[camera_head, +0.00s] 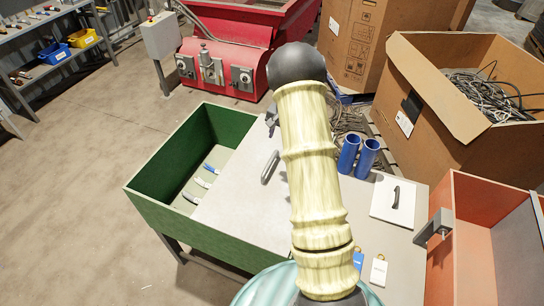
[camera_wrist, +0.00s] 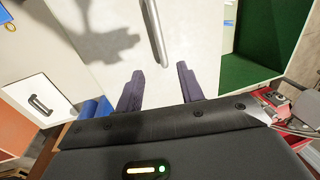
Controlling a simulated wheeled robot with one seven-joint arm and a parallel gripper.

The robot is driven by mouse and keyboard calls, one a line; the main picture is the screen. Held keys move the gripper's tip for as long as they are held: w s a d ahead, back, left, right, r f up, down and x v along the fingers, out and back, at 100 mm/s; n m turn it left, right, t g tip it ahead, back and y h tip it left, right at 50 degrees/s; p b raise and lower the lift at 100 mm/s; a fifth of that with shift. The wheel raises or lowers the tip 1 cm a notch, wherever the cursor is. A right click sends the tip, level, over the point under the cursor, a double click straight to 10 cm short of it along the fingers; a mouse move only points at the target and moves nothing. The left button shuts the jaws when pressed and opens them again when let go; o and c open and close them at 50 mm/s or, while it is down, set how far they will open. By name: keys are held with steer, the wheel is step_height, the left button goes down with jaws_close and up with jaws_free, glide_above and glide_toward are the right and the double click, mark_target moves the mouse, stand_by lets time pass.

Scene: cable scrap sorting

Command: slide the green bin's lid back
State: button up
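The green bin (camera_head: 148,200) stands at the left of the work table in the head view. Its pale grey lid (camera_head: 232,212) covers its right part, and the left part is open. A grey bar handle (camera_head: 270,167) stands on the lid. In the wrist view the handle (camera_wrist: 155,28) runs down toward the gap between the fingers of my gripper (camera_wrist: 160,69). The fingers are apart with nothing gripped. I cannot tell how far above the handle they are. In the head view my arm hides most of my gripper. The green bin's inside (camera_wrist: 237,78) shows right in the wrist view.
Several small scraps, one blue (camera_head: 210,169), lie in the bin's open part. Two blue cups (camera_head: 348,153), a white panel with a black handle (camera_head: 398,200) and an orange bin (camera_head: 468,240) are to the right. A red machine (camera_head: 225,65) stands behind.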

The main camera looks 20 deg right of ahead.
mark_target(272, 160)
steer(key=f, duration=0.4)
steer(key=w+a+f+p, duration=0.1)
steer(key=f, duration=0.3)
steer(key=w+a+f+p, duration=0.1)
steer(key=f, duration=0.3)
steer(key=shift+f, duration=0.35)
steer(key=shift+s, duration=0.1)
steer(key=shift+d, duration=0.1)
jaws_close()
